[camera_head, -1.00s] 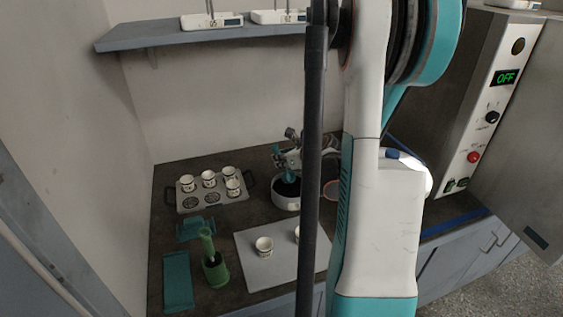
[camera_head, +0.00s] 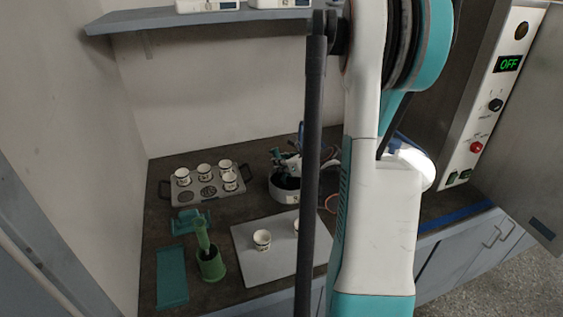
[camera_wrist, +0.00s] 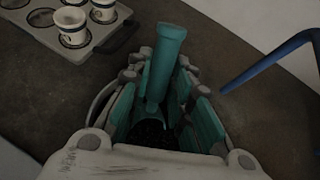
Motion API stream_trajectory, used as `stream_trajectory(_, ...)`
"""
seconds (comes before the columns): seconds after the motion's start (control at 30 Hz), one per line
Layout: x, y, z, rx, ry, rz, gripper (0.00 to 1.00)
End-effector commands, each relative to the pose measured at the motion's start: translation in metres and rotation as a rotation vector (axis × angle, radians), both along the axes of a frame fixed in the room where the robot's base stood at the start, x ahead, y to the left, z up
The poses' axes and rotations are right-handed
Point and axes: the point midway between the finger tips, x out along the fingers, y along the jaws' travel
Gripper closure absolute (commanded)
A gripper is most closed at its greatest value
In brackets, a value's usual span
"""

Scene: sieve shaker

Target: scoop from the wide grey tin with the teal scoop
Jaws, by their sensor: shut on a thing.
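The wide grey tin (camera_head: 286,194) stands on the counter right of the cup tray, with dark material inside. My gripper (camera_head: 284,165) is over the tin, partly hidden by my own arm. In the wrist view my gripper (camera_wrist: 164,105) is shut on the teal scoop (camera_wrist: 164,60), whose handle stands up between the fingers. The scoop's lower end is down by dark granular material (camera_wrist: 150,133); the fingers and wrist hide its bowl, so I cannot tell how full it is.
A grey holder tray (camera_head: 207,192) with several white cups stands left of the tin. A light mat (camera_head: 262,262) with cups, a green pot (camera_head: 211,264) with a green tool and a teal flat piece (camera_head: 172,277) lie in front. A blue bent rod (camera_wrist: 268,62) is right of the gripper.

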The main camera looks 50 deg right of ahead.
Motion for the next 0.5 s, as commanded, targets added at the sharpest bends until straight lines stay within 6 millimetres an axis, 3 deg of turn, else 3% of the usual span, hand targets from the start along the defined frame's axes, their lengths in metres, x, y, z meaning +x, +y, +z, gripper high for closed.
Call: stream_trajectory(0.5, -0.034, 0.000, 0.001, 0.000, 0.000, -0.001, 0.99)
